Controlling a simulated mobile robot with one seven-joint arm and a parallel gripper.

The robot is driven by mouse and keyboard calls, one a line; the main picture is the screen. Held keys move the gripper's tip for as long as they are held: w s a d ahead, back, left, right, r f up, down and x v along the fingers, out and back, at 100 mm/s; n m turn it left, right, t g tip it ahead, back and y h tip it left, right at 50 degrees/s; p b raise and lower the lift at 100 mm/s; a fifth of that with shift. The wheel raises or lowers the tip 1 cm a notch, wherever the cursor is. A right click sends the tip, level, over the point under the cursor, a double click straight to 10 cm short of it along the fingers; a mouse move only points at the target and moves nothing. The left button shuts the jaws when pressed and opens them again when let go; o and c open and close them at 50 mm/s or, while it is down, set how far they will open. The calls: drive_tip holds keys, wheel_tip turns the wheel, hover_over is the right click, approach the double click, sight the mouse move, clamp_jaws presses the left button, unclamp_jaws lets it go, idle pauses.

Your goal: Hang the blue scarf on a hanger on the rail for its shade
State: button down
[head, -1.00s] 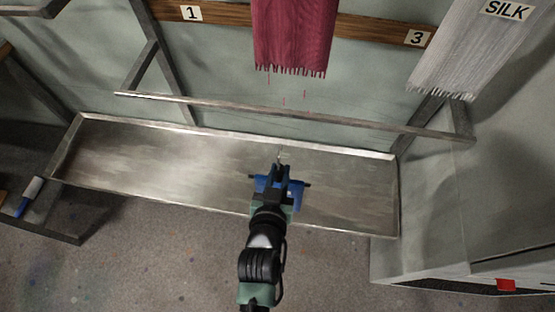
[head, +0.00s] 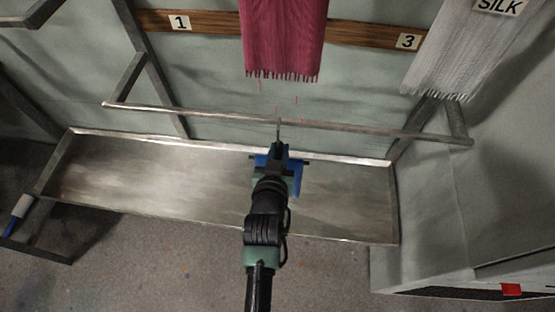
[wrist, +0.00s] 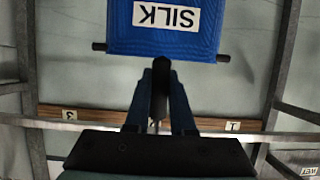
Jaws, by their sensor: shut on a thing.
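My gripper (head: 279,152) is shut on the stem of a dark hanger that carries the blue scarf (head: 297,182). In the wrist view the blue scarf (wrist: 200,38), with an upside-down SILK label, hangs over the hanger's bar (wrist: 98,46), and my gripper (wrist: 160,68) is at the stem. In the head view my arm hides most of the scarf. The hanger's hook (head: 279,127) overlaps the front metal rail (head: 200,113); I cannot tell whether they touch. The rail also crosses the wrist view (wrist: 60,124). Number plates 1 (head: 180,22) and 3 (head: 407,41) are on the wooden board behind.
A red scarf (head: 283,40) hangs between the plates, with red drips below. A grey scarf (head: 440,60) labelled SILK hangs at the right. A long metal tray (head: 120,170) lies beneath the rail. The rail looks bare on both sides of the hook.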

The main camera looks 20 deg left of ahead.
drive_tip(key=shift+f+b+x, duration=0.15)
drive_tip(key=shift+b+x, duration=0.6)
drive_tip(key=shift+x, duration=0.2)
drive_tip(key=shift+f+b+x, duration=0.15)
drive_tip(key=shift+b+x, duration=0.55)
drive_tip(key=shift+x, duration=0.3)
drive_tip(key=shift+s, duration=0.15)
drive_tip(key=c, duration=0.7)
unclamp_jaws()
drive_tip(key=shift+s, duration=0.1)
drive_tip(key=p+v, duration=0.1)
drive_tip(key=v, duration=1.1)
drive_tip(key=shift+s+d+r, duration=0.1)
drive_tip(key=shift+s+r, duration=0.1)
drive_tip(key=shift+s, duration=0.15)
